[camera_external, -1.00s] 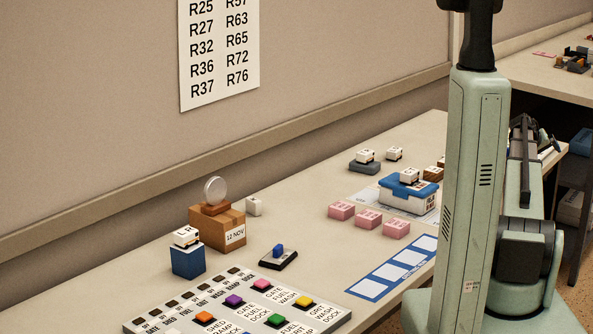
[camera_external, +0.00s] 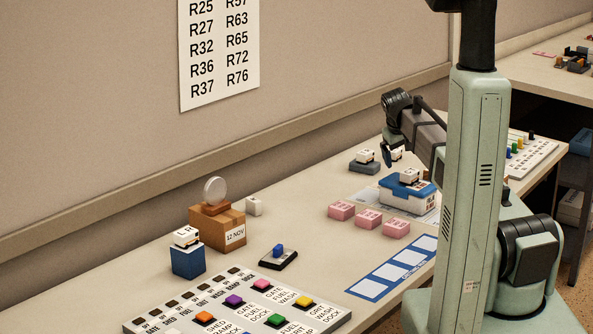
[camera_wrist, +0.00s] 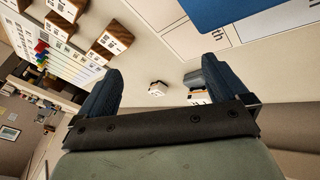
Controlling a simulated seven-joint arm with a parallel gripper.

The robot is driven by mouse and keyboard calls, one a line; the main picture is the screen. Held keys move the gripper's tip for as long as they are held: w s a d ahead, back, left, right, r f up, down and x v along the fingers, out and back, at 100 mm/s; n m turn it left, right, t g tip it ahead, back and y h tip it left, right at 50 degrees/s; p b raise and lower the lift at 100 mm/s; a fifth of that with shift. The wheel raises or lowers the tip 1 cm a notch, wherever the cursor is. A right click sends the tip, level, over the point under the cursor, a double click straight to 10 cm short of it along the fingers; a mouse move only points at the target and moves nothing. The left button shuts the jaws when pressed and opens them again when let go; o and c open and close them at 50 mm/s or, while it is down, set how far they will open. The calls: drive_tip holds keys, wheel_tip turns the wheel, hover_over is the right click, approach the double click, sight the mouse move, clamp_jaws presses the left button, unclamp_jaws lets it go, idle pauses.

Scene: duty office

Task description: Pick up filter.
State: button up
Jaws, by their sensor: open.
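No thing in view carries a readable "filter" label, so I cannot tell for sure which one it is. A round pale disc (camera_external: 215,190) stands upright in a brown holder on a cardboard box (camera_external: 225,231) marked 12 NOV. My gripper (camera_external: 388,155) is open and empty above the far part of the table, well away from the disc. It is near a white block on a grey base (camera_external: 365,157). In the wrist view my open fingers (camera_wrist: 160,80) frame a small white cube (camera_wrist: 157,88) lying below, apart from them. The disc is not visible there.
A blue-lidded white box (camera_external: 407,198) and several pink blocks (camera_external: 368,218) stand mid-table. A button panel (camera_external: 240,305), a blue box (camera_external: 187,260) and a black-based blue piece (camera_external: 279,256) are nearer. Brown labelled blocks (camera_wrist: 110,40) show in the wrist view.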

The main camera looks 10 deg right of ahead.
drive_tip(key=s+a+r+n+g+y, duration=0.1)
drive_tip(key=s+a, duration=0.3)
drive_tip(key=a, duration=0.4)
drive_tip(key=s+a+n+y, duration=0.1)
drive_tip(key=s+a, duration=0.3)
drive_tip(key=a, duration=0.3)
wheel_tip(320, 180, up, 3)
drive_tip(key=n+g+y, duration=0.1)
drive_tip(key=n+g, duration=0.3)
drive_tip(key=n, duration=0.2)
hover_over(278, 246)
drive_tip(key=shift+f, duration=6.25)
drive_tip(key=c, duration=0.9)
